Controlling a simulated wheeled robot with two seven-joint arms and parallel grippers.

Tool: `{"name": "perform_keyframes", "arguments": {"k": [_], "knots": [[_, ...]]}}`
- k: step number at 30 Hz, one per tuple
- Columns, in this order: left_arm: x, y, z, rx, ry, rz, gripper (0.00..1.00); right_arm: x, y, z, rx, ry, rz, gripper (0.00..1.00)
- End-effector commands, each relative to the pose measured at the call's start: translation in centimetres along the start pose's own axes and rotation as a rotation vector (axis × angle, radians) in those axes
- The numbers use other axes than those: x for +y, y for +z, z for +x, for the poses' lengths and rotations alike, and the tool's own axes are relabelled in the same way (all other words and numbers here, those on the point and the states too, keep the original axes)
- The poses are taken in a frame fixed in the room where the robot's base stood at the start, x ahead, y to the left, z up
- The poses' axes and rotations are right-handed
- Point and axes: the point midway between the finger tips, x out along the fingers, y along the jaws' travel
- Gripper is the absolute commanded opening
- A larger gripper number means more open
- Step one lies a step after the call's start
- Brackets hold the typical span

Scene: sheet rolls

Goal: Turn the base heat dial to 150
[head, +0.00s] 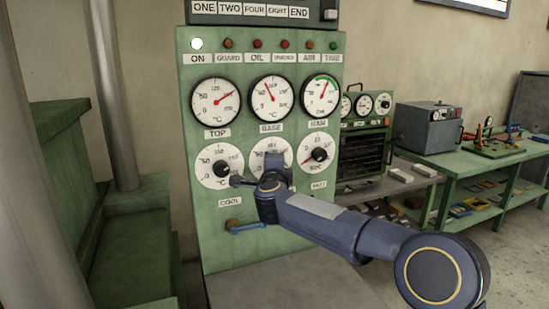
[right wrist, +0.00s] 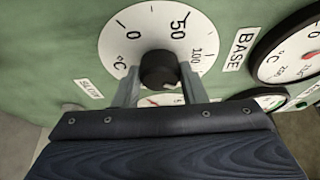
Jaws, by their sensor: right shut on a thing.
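The base heat dial (head: 262,158) is a round white scale below the BASE gauge (head: 271,97) on the green panel, partly hidden by my right gripper in the head view. In the right wrist view the dial face (right wrist: 117,48) shows 0, 50 and 100. Its black knob (right wrist: 158,68) sits between the two fingers of my right gripper (right wrist: 158,80), which is shut on it. I cannot tell where the knob's pointer stands. The base gauge needle points up and slightly left. My left gripper is not in view.
A top dial (head: 222,166) stands left and a third dial (head: 318,153) right of the base dial, both close to my gripper. A brass-and-blue lever (head: 244,227) is below. A green bench (head: 470,160) with equipment stands at the right.

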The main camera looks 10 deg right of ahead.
Motion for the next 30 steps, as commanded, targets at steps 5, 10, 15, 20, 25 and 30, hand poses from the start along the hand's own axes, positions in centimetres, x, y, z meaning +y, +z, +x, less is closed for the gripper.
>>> {"name": "perform_keyframes", "arguments": {"k": [5, 10, 15, 20, 25, 30], "knots": [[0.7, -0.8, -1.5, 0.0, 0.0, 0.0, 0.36, -0.4, 0.0, 0.0, 0.0, 0.062, 0.143, 0.15], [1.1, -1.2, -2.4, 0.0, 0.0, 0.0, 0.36, -0.4, 0.0, 0.0, 0.0, 0.109, 0.257, 0.15], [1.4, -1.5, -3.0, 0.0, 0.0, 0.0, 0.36, -0.3, -0.1, 0.0, 0.001, 0.144, 0.342, 0.15], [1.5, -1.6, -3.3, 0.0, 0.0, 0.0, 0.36, -0.2, -0.1, 0.0, 0.001, 0.164, 0.391, 0.15], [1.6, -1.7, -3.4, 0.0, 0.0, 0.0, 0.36, -0.2, -0.1, 0.0, 0.0, 0.174, 0.414, 0.15], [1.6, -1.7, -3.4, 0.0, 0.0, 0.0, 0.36, -0.1, -0.1, 0.0, 0.0, 0.176, 0.42, 0.15]]}}
